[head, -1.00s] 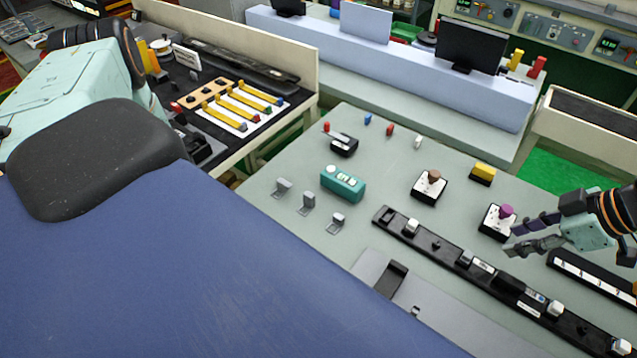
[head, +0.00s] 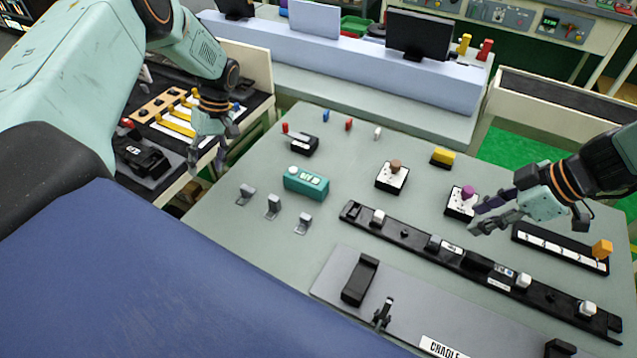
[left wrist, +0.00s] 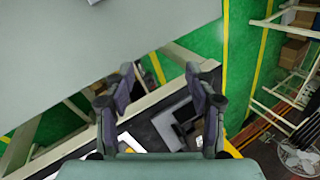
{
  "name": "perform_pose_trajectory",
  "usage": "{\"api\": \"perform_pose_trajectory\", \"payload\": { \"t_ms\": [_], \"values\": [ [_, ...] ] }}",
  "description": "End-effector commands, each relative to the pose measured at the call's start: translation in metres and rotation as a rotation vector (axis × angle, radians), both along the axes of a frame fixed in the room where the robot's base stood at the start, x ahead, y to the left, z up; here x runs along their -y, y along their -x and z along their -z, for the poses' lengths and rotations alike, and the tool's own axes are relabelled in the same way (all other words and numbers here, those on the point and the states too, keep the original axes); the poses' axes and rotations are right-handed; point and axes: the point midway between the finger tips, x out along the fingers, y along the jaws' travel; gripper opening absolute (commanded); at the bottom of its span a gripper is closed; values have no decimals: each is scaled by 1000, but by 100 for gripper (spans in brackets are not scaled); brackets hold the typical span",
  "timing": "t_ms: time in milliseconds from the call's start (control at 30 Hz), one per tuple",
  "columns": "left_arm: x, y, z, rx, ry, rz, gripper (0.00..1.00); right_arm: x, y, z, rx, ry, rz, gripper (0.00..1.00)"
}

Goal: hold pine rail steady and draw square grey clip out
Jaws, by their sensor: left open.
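A long black rail (head: 405,233) runs diagonally across the grey table, with small square whitish-grey clips on it, one near its far left end (head: 378,217) and one towards its right end (head: 588,308). I cannot tell which clip is the named one, and no pine-coloured rail shows on this table. My left gripper (head: 207,158) is open and empty, pointing down past the table's left edge, far from the rail; its parted fingers also show in the left wrist view (left wrist: 160,100). My right gripper (head: 476,218) has its fingers apart, with nothing seen between them, above the table behind the rail.
A purple-knobbed box (head: 462,200) stands close by my right gripper. A teal box (head: 306,183) and several grey brackets (head: 273,207) stand at the table's left. A grey cradle plate (head: 335,270) lies in front of the rail. A side bench (head: 250,65) stands left.

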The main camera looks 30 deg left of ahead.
Motion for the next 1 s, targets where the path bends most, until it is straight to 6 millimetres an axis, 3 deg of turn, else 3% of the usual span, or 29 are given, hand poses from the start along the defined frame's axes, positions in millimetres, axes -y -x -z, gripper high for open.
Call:
{"api": "perform_pose_trajectory", "payload": {
  "t_ms": [33,200,500,800,1000],
  "values": [
    [22,-18,-4,24,26,67,56,0,0,0,0,0,0,38],
    [94,-65,-14,102,117,288,56,0,0,0,0,0,0,38],
    [231,-117,-35,222,236,705,56,0,0,0,0,0,0,38],
    [348,-126,-48,295,284,1095,56,0,0,0,0,0,0,38],
    [394,-109,-39,308,318,1237,56,0,0,0,0,0,0,38]
  ]
}}
